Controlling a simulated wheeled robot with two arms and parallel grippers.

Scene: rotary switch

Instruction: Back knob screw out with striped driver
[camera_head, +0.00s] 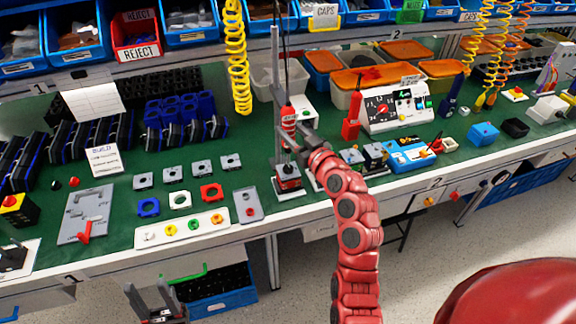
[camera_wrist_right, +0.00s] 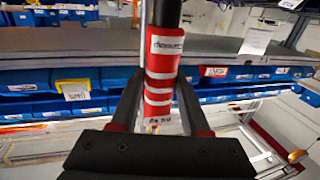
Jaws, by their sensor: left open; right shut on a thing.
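The striped driver (camera_head: 288,117) is red with white bands and stands upright on a dark line at the vertical post in the head view. In the right wrist view the driver (camera_wrist_right: 160,78) is between my fingers. My right gripper (camera_head: 293,143) is shut on the driver. It also shows in the right wrist view (camera_wrist_right: 160,95). A red and black unit (camera_head: 289,180) sits on a pale base below the driver. I cannot make out a knob or screw on it; the driver's tip is hard to see. My left gripper (camera_head: 153,297) is open and empty, low in front of the bench.
The green bench (camera_head: 225,168) holds loose switch parts on the left. The grey post (camera_head: 275,70) rises beside the driver. A white test box (camera_head: 397,109) and a red bottle-like item (camera_head: 352,118) stand to the right. Blue bins line the back.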

